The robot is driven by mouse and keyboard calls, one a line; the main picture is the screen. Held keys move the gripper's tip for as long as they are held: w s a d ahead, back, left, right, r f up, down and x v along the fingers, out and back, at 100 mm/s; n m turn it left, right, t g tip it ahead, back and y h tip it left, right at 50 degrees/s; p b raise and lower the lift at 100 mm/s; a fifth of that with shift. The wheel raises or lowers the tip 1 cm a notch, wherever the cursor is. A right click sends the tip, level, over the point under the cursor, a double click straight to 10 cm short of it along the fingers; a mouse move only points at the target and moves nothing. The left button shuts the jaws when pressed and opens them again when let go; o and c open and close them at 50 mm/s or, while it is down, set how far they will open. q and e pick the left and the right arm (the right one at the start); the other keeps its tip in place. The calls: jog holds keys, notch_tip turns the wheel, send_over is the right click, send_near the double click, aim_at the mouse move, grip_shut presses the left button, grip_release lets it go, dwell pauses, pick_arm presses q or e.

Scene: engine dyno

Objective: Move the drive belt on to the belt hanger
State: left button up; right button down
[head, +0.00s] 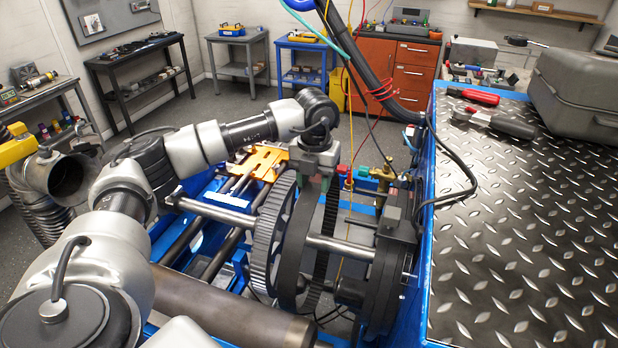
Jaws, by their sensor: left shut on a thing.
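The drive belt (331,211) is a black toothed loop near the middle of the head view. It hangs down from my left gripper (315,172), beside the grey toothed wheel (266,240) and by a steel shaft (345,247). My left gripper points down and is shut on the top of the belt. The lower part of the belt is partly hidden among the wheels, and I cannot tell whether it touches them. I cannot clearly pick out the belt hanger. My right gripper is not in view.
A diamond-plate bench (530,230) on the right carries a grey case (580,95) and a red-handled tool (480,97). A dark boom (375,75) with hanging cables stands behind the gripper. A large roller (230,305) lies in front. Open floor (225,105) shows behind.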

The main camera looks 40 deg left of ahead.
pick_arm(q)
jog(key=shift+w+d, duration=0.3)
jog(key=shift+d, duration=0.55)
jog(key=shift+w+d, duration=0.25)
jog(key=shift+d, duration=0.6)
jog(key=shift+w+d, duration=0.1)
jog(key=shift+d, duration=0.25)
dwell(0.9)
jog(key=shift+w+d, duration=0.25)
jog(key=shift+d, duration=0.6)
jog(key=shift+w+d, duration=0.3)
jog(key=shift+d, duration=0.5)
jog(key=shift+w+d, duration=0.25)
jog(key=shift+d, duration=0.6)
jog(key=shift+w+d, duration=0.1)
jog(key=shift+d, duration=0.15)
jog(key=shift+f+b, duration=0.35)
jog(key=shift+b, duration=0.1)
dwell(1.9)
